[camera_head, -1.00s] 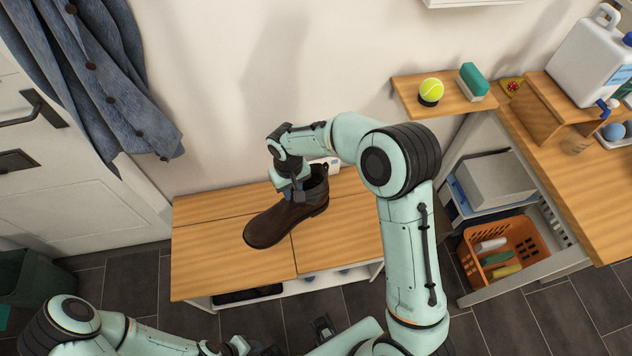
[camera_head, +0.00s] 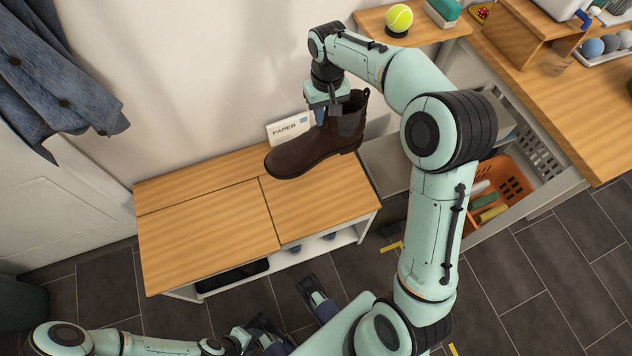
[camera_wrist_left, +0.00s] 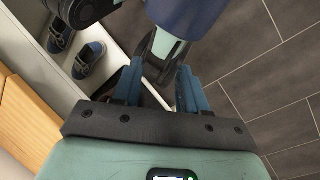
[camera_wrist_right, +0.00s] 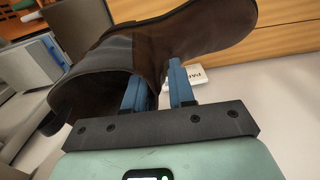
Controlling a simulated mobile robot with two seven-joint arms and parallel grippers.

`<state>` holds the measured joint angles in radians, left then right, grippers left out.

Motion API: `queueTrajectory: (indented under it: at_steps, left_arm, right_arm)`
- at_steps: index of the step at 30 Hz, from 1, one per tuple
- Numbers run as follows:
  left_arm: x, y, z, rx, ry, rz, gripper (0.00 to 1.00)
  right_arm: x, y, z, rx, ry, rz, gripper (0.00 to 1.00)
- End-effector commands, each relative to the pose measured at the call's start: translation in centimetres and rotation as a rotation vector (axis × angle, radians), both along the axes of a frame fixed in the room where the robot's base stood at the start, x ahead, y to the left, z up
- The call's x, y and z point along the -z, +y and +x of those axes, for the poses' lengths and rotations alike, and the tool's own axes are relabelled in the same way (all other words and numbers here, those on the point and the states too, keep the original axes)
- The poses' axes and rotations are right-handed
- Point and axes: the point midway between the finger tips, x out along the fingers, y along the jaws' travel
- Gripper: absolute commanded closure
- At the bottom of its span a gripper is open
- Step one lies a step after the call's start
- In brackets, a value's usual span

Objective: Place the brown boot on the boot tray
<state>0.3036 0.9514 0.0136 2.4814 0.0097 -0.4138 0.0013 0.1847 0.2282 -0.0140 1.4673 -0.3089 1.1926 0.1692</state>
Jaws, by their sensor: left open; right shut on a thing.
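The brown boot (camera_head: 312,152) hangs roughly upright above the right part of the wooden bench top (camera_head: 210,225), toe to the left. My right gripper (camera_head: 328,112) is shut on the boot's shaft from above. In the right wrist view the boot (camera_wrist_right: 195,38) fills the upper part, with the fingers (camera_wrist_right: 157,82) at the shaft wall. My left gripper (camera_wrist_left: 158,82) is open and empty, low in front of the bench. A low black object (camera_head: 232,277) lies in the bench's lower left compartment; I cannot tell whether it is the boot tray.
A white PAPER box (camera_head: 288,129) stands behind the boot against the wall. Blue shoes (camera_wrist_left: 88,60) sit in the bench's lower compartment. An orange basket (camera_head: 507,185) is in the open drawer at the right. A tennis ball (camera_head: 399,17) sits on a small shelf. The bench top's left is clear.

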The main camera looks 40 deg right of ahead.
Motion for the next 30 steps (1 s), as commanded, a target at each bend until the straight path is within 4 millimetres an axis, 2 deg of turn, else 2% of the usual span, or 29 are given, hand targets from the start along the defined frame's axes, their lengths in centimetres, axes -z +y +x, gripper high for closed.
queueTrajectory:
  at_steps: [5,15,18,30]
  left_arm:
    - [0.7,0.0,0.2,-0.001,-0.007,0.001,0.57]
    - [1.9,0.0,0.8,-0.006,-0.028,0.003,0.57]
    - [2.2,0.0,0.9,-0.007,-0.033,0.004,0.57]
    - [2.7,0.0,1.2,-0.009,-0.041,0.006,0.57]
  right_arm:
    - [2.9,-0.2,-0.2,0.003,0.004,0.001,1.00]
    - [11.7,-0.1,-0.2,0.004,0.003,0.002,1.00]
    - [13.6,-0.1,-0.1,0.003,0.002,0.002,1.00]
    - [17.1,-0.1,-0.1,0.003,0.001,0.001,1.00]
